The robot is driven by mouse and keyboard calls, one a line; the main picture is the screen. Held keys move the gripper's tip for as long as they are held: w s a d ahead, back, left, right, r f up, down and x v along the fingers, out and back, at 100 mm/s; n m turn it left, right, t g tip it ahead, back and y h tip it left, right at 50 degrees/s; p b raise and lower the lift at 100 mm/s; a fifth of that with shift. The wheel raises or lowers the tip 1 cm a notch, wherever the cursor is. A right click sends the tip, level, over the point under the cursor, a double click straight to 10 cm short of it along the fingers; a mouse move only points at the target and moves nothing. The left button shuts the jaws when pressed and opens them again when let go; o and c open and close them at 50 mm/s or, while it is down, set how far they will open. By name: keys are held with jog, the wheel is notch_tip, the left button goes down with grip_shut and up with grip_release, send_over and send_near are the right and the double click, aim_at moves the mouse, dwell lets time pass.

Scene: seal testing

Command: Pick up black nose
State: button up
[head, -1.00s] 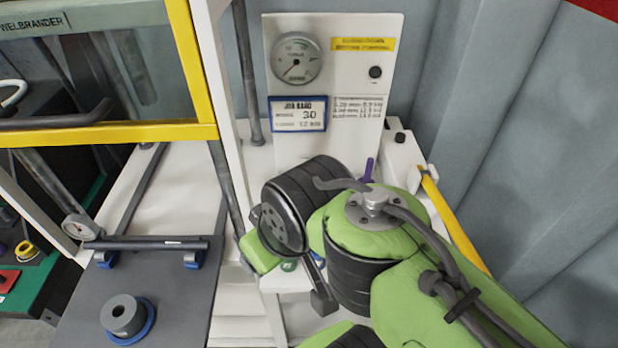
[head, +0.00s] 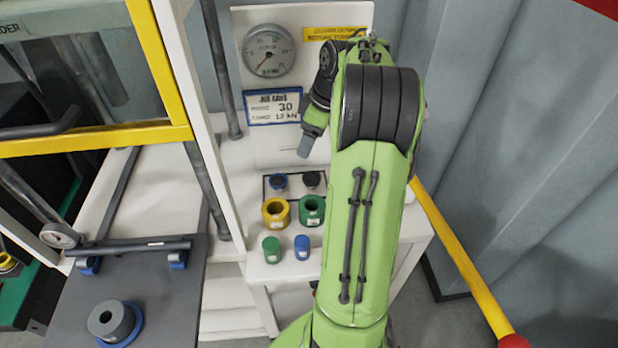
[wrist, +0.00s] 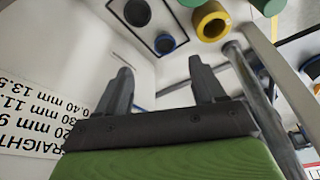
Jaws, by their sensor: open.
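The black nose (head: 313,180) sits in a dark-rimmed tray on the white bench, to the right of a blue nose (head: 279,182). In the wrist view the black nose (wrist: 137,13) is at the top, beyond my left finger, and the blue nose (wrist: 165,43) lies between and beyond the fingers. My gripper (wrist: 159,68) is open and empty. In the head view my gripper (head: 307,143) hangs above and behind the noses, in front of the panel, partly hidden by my arm.
A yellow ring (head: 276,212) and a green ring (head: 312,210) stand in front of the tray, with green (head: 271,249) and blue (head: 302,247) cylinders nearer. The gauge panel (head: 245,50) rises behind. A white frame post (head: 193,110) stands left.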

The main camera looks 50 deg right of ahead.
send_near(311, 178)
jog(key=shift+n, duration=0.3)
jog(key=b+x, duration=0.3)
jog(key=x, duration=0.6)
jog(key=shift+f, duration=0.25)
jog(key=c, duration=0.9)
jog(key=shift+r, duration=0.1)
jog(key=shift+c, duration=0.3)
jog(key=shift+r, duration=0.1)
